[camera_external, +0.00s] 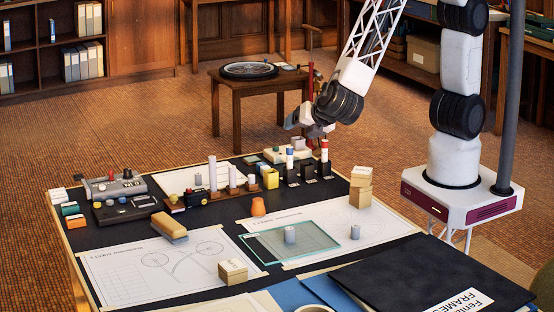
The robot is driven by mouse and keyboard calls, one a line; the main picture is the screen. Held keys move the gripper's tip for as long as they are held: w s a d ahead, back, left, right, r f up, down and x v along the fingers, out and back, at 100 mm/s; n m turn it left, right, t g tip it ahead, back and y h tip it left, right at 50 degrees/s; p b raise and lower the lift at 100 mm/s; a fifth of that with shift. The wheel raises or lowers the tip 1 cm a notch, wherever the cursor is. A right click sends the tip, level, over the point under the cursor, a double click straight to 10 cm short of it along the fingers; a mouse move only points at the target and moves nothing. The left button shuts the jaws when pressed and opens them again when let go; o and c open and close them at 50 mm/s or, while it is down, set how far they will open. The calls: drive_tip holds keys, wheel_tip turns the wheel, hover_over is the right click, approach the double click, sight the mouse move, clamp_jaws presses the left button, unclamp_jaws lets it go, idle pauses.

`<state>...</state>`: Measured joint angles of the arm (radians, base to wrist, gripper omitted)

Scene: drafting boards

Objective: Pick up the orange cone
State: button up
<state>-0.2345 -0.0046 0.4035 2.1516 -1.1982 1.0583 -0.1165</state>
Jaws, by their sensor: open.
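The orange cone (258,207) is small and stands upright near the middle of the dark drafting table, beside the upper edge of a white drawing sheet. It is clear of other objects. My gripper (291,124) is open, in the air beyond the table's far edge, above and to the right of the cone in the picture. It is well apart from the cone, and its fingers are small and partly hard to make out.
Blocks with upright cylinders (232,178) stand behind the cone. A glass plate (290,242) with a grey cylinder (290,234) lies in front. A stack of wooden boxes (361,187) is at right, a brush-like block (170,227) at left. Dark folders (440,275) cover the front right.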

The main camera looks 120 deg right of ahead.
drive_tip(key=w+a+f+n+t+h, duration=0.1)
drive_tip(key=w+a+f+n+t, duration=0.1)
drive_tip(key=w+a+f+n, duration=0.35)
drive_tip(key=n+t, duration=0.4)
approach(259, 202)
drive_tip(key=d, duration=0.2)
drive_tip(key=d+f, duration=0.1)
drive_tip(key=shift+w+d+f+m+y, duration=0.1)
drive_tip(key=shift+w+d+m+y, duration=0.1)
drive_tip(key=shift+w+m+y, duration=0.15)
drive_tip(key=shift+g, duration=0.3)
drive_tip(key=shift+x, duration=1.3)
drive_tip(key=shift+w+d, duration=0.1)
drive_tip(key=shift+x, duration=2.5)
